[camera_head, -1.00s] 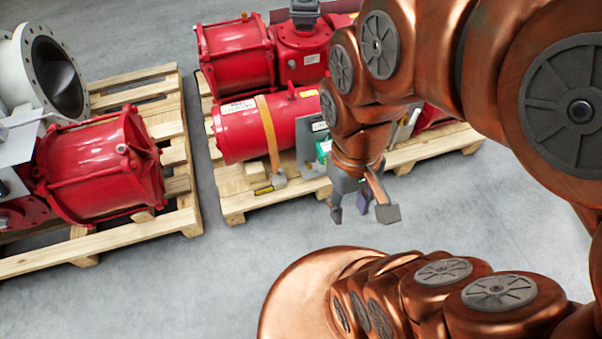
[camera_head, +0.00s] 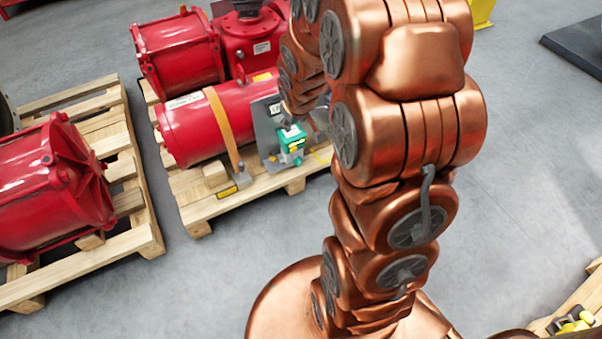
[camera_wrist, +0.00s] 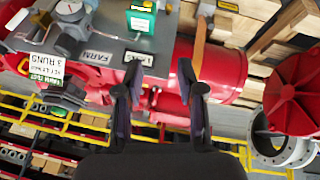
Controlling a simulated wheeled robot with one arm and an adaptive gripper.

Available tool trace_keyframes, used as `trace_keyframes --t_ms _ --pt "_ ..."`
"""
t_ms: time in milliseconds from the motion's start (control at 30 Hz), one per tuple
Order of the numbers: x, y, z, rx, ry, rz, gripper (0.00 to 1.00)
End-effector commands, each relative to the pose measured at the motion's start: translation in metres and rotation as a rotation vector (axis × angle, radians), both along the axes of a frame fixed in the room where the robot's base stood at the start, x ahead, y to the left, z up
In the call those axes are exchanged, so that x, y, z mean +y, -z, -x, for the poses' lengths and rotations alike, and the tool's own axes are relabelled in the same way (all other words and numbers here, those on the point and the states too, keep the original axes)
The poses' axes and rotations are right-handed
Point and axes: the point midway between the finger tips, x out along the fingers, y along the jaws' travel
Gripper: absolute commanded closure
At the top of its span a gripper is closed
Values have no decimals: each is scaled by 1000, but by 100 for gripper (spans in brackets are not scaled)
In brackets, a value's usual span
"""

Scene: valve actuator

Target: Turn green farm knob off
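In the wrist view a grey panel (camera_wrist: 112,42) carries a label reading FARM (camera_wrist: 98,55) and a second label (camera_wrist: 139,58) beside it. A green box (camera_wrist: 140,20) sits on the panel at the top. The same green box shows in the head view (camera_head: 291,139), on the panel in front of a red cylinder. I cannot clearly make out a green knob; small round parts lie near the upper left of the wrist view. My gripper (camera_wrist: 157,72) is open and empty, its fingers apart, before the panel's edge.
A red cylinder (camera_head: 195,128) with an orange strap lies on a wooden pallet (camera_head: 200,208) behind the panel. Another pallet (camera_head: 145,235) at left bears a large red actuator (camera_head: 50,190). Yellow racks (camera_wrist: 75,125) show in the wrist view.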

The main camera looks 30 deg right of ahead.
Motion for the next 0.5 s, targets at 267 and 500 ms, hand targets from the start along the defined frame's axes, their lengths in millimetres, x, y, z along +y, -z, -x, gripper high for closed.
trace_keyframes --t_ms 267,500 --pt "-41 119 -61 -179 -62 3 61" --pt "-66 209 -97 -351 -109 -16 61"
